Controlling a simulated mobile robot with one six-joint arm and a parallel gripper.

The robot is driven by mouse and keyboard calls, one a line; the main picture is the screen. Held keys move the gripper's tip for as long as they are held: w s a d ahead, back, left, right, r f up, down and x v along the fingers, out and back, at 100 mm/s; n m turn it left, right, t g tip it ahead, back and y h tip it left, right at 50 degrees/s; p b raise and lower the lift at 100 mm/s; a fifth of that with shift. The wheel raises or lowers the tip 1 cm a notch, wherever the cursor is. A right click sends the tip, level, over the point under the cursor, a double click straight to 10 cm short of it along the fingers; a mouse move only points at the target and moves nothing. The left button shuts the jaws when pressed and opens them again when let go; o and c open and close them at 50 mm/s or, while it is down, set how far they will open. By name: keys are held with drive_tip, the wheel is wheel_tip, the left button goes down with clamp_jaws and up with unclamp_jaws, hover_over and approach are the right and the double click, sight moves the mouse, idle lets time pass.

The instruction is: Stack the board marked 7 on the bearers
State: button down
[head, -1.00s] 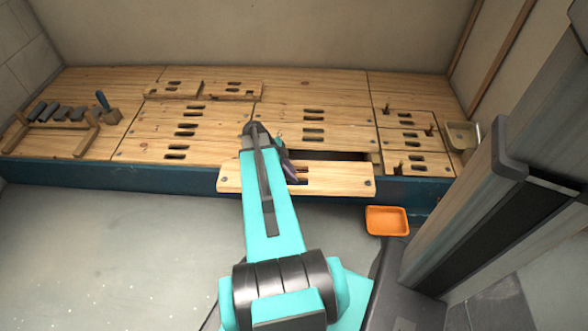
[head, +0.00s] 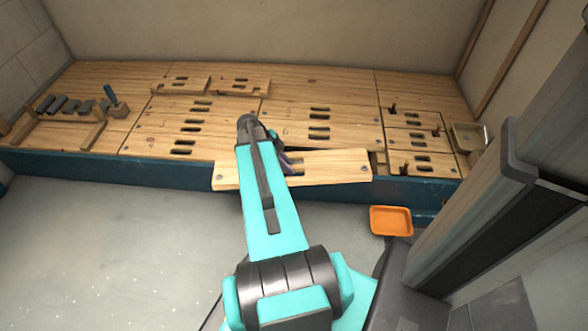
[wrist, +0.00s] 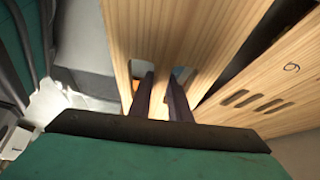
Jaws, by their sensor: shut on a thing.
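My gripper (head: 284,162) is shut on a long pale wooden board (head: 335,169) and holds it above the front edge of the deck. The board lies crosswise with a dark fastener near each end. In the wrist view my two dark fingers (wrist: 159,88) grip the strip between two slots of the board (wrist: 190,30). No number shows on it, so I cannot tell whether it is the 7. Two short wooden rails, possibly the bearers, stand at the far left; the nearer one (head: 84,137) has an upright post.
A fixed board marked 6 (head: 295,133) lies just behind the held board. Several grey blocks (head: 73,105) and a blue-handled tool (head: 114,97) sit at the left. Two loose slotted boards (head: 240,86) lie at the back. An orange tray (head: 391,221) is on the floor.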

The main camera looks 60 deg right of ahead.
drive_tip(key=w+a+r+n+t+h, duration=0.1)
drive_tip(key=w+a+r+n+t, duration=0.1)
drive_tip(key=w+a+r+n, duration=0.55)
drive_tip(key=w+a+r+n+t+h, duration=0.15)
drive_tip(key=w+a+r, duration=0.35)
drive_tip(key=w, duration=0.6)
drive_tip(key=w+a+r+n+t, duration=0.3)
drive_tip(key=w+a+r+n, duration=0.2)
drive_tip(key=w+r, duration=0.35)
drive_tip(key=w+a+r+n+t+y, duration=0.1)
drive_tip(key=w+a+r+n, duration=0.2)
drive_tip(key=a, duration=0.7)
drive_tip(key=w+a+r+n+t+y, duration=0.2)
drive_tip(key=a+r+n, duration=0.5)
drive_tip(key=a+r, duration=0.4)
drive_tip(key=w+a+r+n+t+y, duration=0.1)
drive_tip(key=w+a+r+n, duration=0.3)
drive_tip(key=a, duration=0.7)
wheel_tip(320, 180, up, 3)
drive_tip(key=shift+w+f+n+t+y, duration=0.1)
drive_tip(key=shift+w+n+t+y, duration=0.25)
drive_tip(key=shift+n+y, duration=0.6)
drive_tip(key=shift+w, duration=0.2)
